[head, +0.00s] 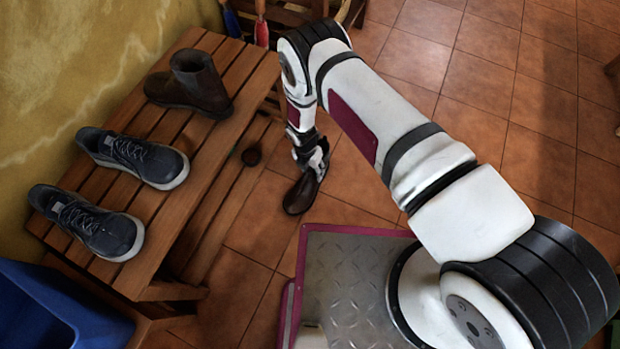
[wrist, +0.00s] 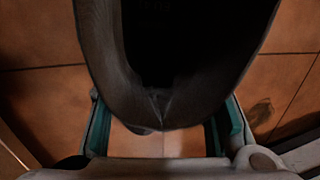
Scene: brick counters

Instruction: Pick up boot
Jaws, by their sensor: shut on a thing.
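A dark brown boot (head: 299,195) hangs from my gripper (head: 313,163) above the tiled floor, to the right of the wooden bench. In the wrist view the boot (wrist: 108,75) fills the upper middle, its dark opening facing the camera. The teal-edged fingers of my gripper (wrist: 166,128) show on both sides of the boot's near end. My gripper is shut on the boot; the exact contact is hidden. A second brown boot (head: 196,88) stands on the bench top, toward its far end.
Two dark grey sneakers (head: 135,158) (head: 90,222) sit on the slatted bench (head: 228,72) by the yellow wall. A blue object (head: 55,310) is at lower left. Open tiled floor (head: 470,75) lies beyond my arm.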

